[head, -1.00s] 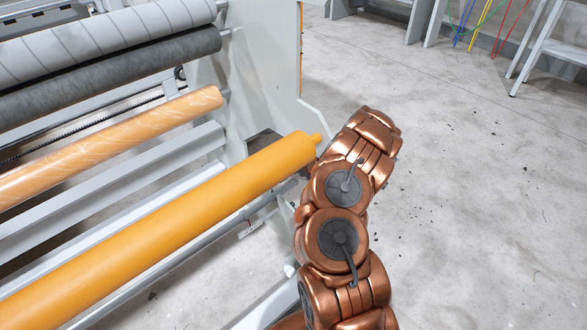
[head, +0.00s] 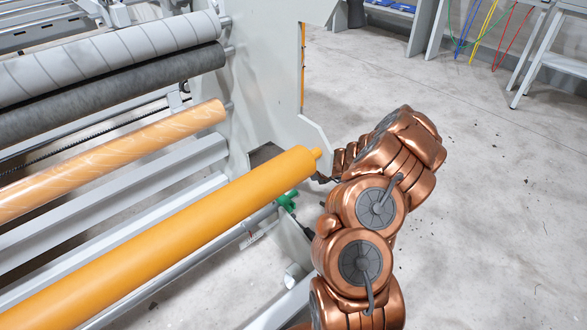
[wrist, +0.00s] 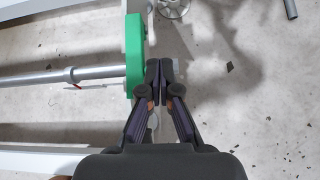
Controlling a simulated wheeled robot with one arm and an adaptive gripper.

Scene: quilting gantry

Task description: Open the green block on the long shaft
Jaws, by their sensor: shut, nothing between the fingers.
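The green block (wrist: 135,50) is a tall, narrow piece at the end of the long metal shaft (wrist: 45,78) in the wrist view. In the head view, only a small part of the green block (head: 287,201) shows below the orange roll's end, with the grey shaft (head: 258,215) running down to the left. My gripper (wrist: 160,66) is shut and empty. Its fingertips are just right of the block's lower part; I cannot tell whether they touch it. In the head view my arm mostly hides the gripper.
An orange roll (head: 170,245) lies above the shaft, its end close to my arm. A grey machine side plate (head: 265,85) stands behind it. Other rolls are at the left, including a dark one (head: 110,95).

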